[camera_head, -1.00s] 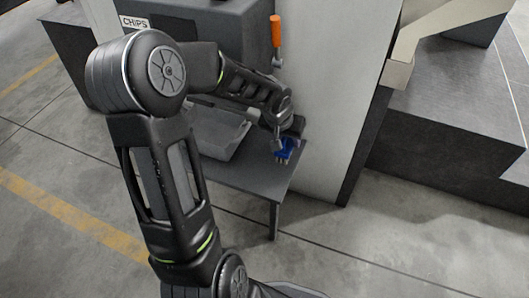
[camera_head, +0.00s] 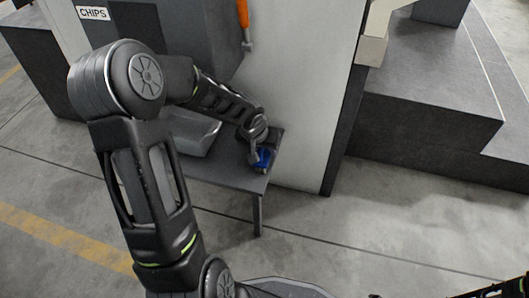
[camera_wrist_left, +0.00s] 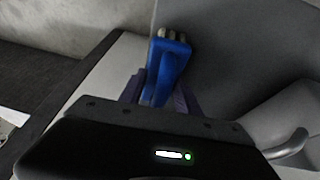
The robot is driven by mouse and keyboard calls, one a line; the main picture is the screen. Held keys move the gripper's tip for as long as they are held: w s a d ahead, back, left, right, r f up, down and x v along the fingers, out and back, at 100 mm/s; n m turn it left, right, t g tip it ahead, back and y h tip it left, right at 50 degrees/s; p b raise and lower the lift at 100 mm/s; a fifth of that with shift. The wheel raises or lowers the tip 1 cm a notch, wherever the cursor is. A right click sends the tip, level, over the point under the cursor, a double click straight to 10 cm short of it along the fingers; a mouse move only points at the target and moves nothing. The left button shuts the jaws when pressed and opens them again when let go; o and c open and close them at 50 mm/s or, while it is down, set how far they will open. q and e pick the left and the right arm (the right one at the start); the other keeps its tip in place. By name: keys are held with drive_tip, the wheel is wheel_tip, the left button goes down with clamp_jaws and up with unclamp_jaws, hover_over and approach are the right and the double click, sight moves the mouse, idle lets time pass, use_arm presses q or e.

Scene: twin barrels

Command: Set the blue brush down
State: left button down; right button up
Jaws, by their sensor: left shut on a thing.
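The blue brush (camera_head: 264,158) is at the right end of a small grey table (camera_head: 232,178), by the pale machine wall. My left gripper (camera_head: 261,150) is shut on it. In the left wrist view the brush (camera_wrist_left: 168,65) stands out between the two purple fingers of the gripper (camera_wrist_left: 160,92), with its pale bristle tufts at the far end. I cannot tell whether the brush touches the table top. My right gripper is not clearly seen.
A grey tray (camera_head: 198,136) sits on the table left of the brush. A tool with an orange handle (camera_head: 243,14) hangs on the wall above. A dark box labelled CHIPS (camera_head: 94,13) stands behind. Dark steps (camera_head: 425,110) lie to the right.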

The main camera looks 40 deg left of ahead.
use_arm(q)
drive_tip(key=shift+f, duration=0.15)
drive_tip(key=c, duration=0.8)
unclamp_jaws()
drive_tip(key=shift+c, duration=0.2)
drive_tip(key=shift+r, duration=0.4)
drive_tip(key=p+v, duration=0.6)
drive_tip(key=v, duration=0.4)
drive_tip(key=shift+r, duration=0.25)
drive_tip(key=shift+s+r, duration=0.35)
drive_tip(key=shift+r, duration=0.15)
